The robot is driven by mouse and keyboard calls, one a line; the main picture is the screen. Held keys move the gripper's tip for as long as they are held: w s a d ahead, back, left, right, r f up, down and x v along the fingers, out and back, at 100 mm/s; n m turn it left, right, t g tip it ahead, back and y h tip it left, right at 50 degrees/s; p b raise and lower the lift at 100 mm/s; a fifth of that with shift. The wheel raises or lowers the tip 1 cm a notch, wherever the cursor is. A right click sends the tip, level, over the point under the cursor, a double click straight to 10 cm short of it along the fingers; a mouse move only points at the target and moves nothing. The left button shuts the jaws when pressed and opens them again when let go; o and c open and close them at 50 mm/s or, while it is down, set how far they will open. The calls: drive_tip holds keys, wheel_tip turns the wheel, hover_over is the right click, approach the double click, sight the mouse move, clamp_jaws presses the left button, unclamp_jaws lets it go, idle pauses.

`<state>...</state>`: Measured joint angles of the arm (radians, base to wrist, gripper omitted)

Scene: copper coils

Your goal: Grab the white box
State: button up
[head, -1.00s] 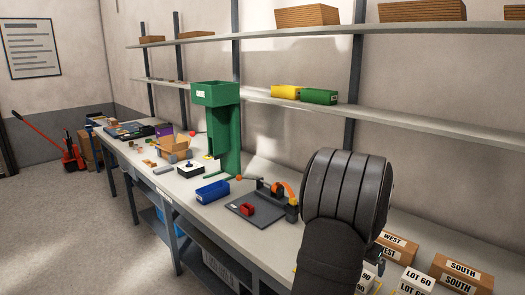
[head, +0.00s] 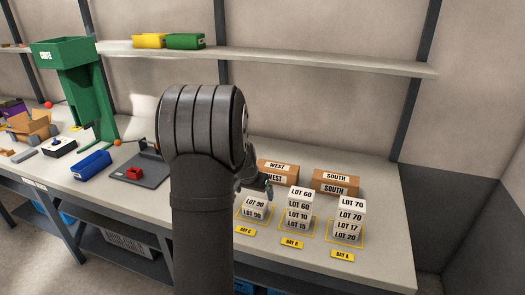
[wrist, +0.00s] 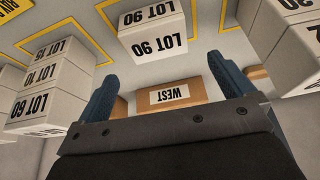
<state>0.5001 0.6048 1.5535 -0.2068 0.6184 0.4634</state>
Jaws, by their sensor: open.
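Several white boxes with LOT labels stand in stacks on the bench. The LOT 90 box (head: 256,206) is beside my gripper (head: 256,187) in the head view. The LOT 60 stack (head: 298,211) and LOT 70 stack (head: 349,218) stand further right. In the wrist view, labels appear upside down. The LOT 90 box (wrist: 153,37) is beyond my open blue fingertips (wrist: 155,68), apart from them. The LOT 60 stack (wrist: 50,85) is to the left there, and another white stack (wrist: 284,42) to the right. No object is held. Which white box is meant is not clear.
Brown WEST (head: 277,167) and SOUTH (head: 334,182) boxes stand behind the white stacks. The WEST box (wrist: 168,97) shows between my fingers in the wrist view. A blue bin (head: 92,164) and green chute (head: 85,90) are left. Bench space right of the stacks is clear.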

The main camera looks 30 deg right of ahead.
drive_tip(key=d+r, duration=0.3)
drive_tip(key=r, duration=0.2)
wheel_tip(320, 180, up, 13)
hover_over(353, 204)
drive_tip(key=s+a, duration=0.4)
drive_tip(key=x, duration=1.1)
drive_tip(key=shift+f, duration=0.25)
drive_tip(key=shift+x, duration=2.65)
drive_tip(key=shift+a, duration=0.15)
drive_tip(key=c, duration=1.2)
drive_tip(key=shift+o, duration=0.2)
drive_tip(key=shift+r, duration=0.1)
